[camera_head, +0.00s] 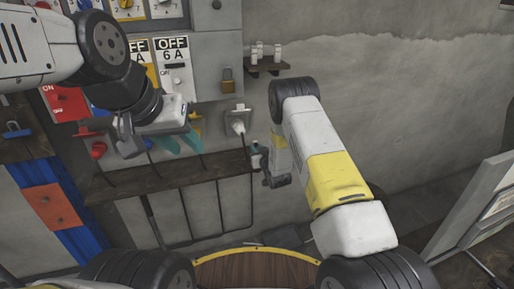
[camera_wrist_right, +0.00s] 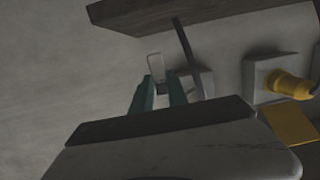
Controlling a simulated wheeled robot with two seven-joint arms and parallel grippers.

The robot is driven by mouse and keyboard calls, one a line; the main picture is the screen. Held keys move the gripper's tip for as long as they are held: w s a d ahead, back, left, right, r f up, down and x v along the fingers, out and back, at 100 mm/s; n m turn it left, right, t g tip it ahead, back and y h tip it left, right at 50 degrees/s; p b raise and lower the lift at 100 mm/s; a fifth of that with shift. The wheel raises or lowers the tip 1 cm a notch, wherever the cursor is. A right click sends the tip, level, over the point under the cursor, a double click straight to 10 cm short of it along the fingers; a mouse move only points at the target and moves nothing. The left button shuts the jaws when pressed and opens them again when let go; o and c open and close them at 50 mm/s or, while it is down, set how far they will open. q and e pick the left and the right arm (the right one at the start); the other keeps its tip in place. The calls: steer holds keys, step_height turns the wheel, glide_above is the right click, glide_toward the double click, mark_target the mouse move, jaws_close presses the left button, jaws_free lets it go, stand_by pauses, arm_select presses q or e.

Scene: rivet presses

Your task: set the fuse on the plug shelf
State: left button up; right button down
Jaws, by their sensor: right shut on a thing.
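A small white piece that looks like the fuse (camera_wrist_right: 155,66) sits between the teal fingertips of my right gripper (camera_wrist_right: 158,88) in the right wrist view. In the head view my right gripper (camera_head: 256,155) is at the right end of the long dark wooden plug shelf (camera_head: 165,178), close to the wall. That shelf crosses the top of the wrist view (camera_wrist_right: 165,14), apart from the fuse in the picture. My left gripper (camera_head: 180,143) is open and empty, above the shelf's left part. The fuse is too small to make out in the head view.
A white plug (camera_head: 238,122) sits in a wall socket above the shelf's right end, its cord hanging down. A yellow plug (camera_wrist_right: 288,85) sits beside it. A small wall shelf (camera_head: 267,68) holds white cylinders. A padlock (camera_head: 228,82) hangs on the grey cabinet.

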steer(key=shift+d+f, duration=0.1)
steer(key=shift+f, duration=1.65)
steer(key=shift+f, duration=0.15)
steer(key=c, duration=1.3)
jaws_free()
